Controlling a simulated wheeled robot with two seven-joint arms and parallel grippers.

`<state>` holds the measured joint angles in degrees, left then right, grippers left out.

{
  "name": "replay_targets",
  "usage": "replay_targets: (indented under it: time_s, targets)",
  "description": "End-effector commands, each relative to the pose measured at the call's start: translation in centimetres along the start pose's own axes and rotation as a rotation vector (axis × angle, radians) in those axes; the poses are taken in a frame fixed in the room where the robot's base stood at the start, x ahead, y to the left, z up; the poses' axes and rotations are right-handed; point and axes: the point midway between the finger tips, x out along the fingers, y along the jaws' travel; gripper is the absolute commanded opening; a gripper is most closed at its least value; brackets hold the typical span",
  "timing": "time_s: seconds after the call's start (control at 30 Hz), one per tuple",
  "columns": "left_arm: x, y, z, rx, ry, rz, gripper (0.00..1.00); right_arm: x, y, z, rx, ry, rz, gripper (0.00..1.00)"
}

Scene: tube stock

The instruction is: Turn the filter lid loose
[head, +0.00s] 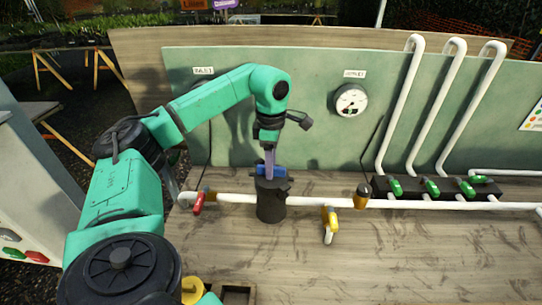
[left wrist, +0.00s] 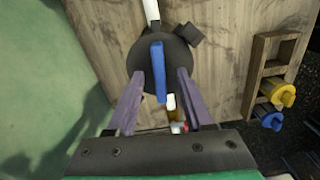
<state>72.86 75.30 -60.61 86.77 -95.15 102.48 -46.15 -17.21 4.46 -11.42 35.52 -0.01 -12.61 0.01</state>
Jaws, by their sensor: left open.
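The filter (head: 271,207) is a dark upright cylinder in the white pipe line on the bench. Its round black lid (left wrist: 178,50) carries a raised blue bar (left wrist: 157,65), which also shows in the head view (head: 265,170). My left gripper (head: 270,168) points down over the lid from above. In the left wrist view its two purple fingers (left wrist: 160,76) are open, one on each side of the blue bar, with a gap on both sides. The fingers partly hide the lid in the head view. My right gripper is in neither view.
A red valve handle (head: 198,203) is left of the filter and a yellow one (head: 330,222) right of it. A gauge (head: 350,100) hangs on the green panel. Green valves (head: 431,187) sit at right. A wooden rack (left wrist: 252,80) holds yellow and blue parts.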

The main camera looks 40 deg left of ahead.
Motion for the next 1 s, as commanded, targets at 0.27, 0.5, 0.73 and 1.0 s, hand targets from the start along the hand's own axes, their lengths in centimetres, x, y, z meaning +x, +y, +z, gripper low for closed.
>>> replay_targets:
  time_s: [0.27,0.5,0.73,1.0]
  targets:
    - [-2.5,0.1,0.1,0.001,-0.003,0.003,0.52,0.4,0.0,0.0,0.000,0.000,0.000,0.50]
    - [-10.8,0.1,0.0,0.000,-0.003,0.004,0.52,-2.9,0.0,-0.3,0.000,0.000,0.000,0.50]
    - [-14.6,0.0,0.0,0.000,0.000,0.001,0.52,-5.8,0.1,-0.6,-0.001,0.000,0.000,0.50]
    - [-14.5,0.0,0.0,0.000,0.000,0.000,0.52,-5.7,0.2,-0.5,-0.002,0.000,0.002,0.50]
